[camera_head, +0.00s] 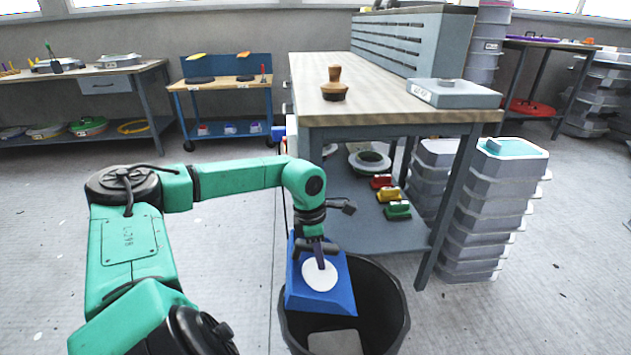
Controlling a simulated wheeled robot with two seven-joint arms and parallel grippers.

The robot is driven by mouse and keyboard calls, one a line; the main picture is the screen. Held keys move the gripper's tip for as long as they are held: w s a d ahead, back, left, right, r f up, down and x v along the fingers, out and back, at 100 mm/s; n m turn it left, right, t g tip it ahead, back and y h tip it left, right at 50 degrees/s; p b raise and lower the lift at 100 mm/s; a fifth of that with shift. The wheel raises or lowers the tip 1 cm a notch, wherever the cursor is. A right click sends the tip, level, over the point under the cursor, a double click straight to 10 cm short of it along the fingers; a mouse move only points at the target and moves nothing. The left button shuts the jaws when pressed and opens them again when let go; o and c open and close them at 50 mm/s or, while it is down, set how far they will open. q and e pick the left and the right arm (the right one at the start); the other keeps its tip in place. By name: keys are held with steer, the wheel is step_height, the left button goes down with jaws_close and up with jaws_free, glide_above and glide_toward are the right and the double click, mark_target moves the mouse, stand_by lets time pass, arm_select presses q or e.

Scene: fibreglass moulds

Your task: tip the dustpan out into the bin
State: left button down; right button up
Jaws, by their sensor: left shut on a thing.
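The blue dustpan (318,297) is held by my left gripper (320,254), which is shut on it. The dustpan is over the left part of the bin's opening, and a white round patch or piece (320,275) shows on it. The black bin (397,325) stands on the floor in front of the workbench. A pale flat piece (335,343) shows low inside the bin. My right gripper is not in view.
A workbench (390,92) stands just behind the bin, with a wooden-handled brush (334,85) and a grey box (454,93) on top. Stacked grey tubs (490,205) stand right of it. Open floor lies left and right.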

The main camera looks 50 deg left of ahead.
mark_target(337, 254)
arm_select(q)
steer(key=p, duration=0.1)
steer(key=w+g+y+p, duration=0.1)
steer(key=p, duration=0.1)
steer(key=shift+w+d+r, duration=0.15)
steer(key=shift+d+r, duration=0.1)
steer(key=shift+d, duration=0.15)
steer(key=w+d+g+p, duration=0.1)
steer(key=w+f+g+y+p, duration=0.1)
steer(key=shift+d+p, duration=0.35)
steer(key=shift+w+d+f+g+y+b, duration=0.5)
steer(key=shift+w+d+f+g+y, duration=0.15)
steer(key=shift+w+g+y, duration=0.25)
steer(key=shift+w+d+f+g+y+b, duration=0.3)
steer(key=shift+w+g+y+b, duration=0.1)
steer(key=shift+w+g, duration=0.1)
steer(key=shift+r, duration=0.15)
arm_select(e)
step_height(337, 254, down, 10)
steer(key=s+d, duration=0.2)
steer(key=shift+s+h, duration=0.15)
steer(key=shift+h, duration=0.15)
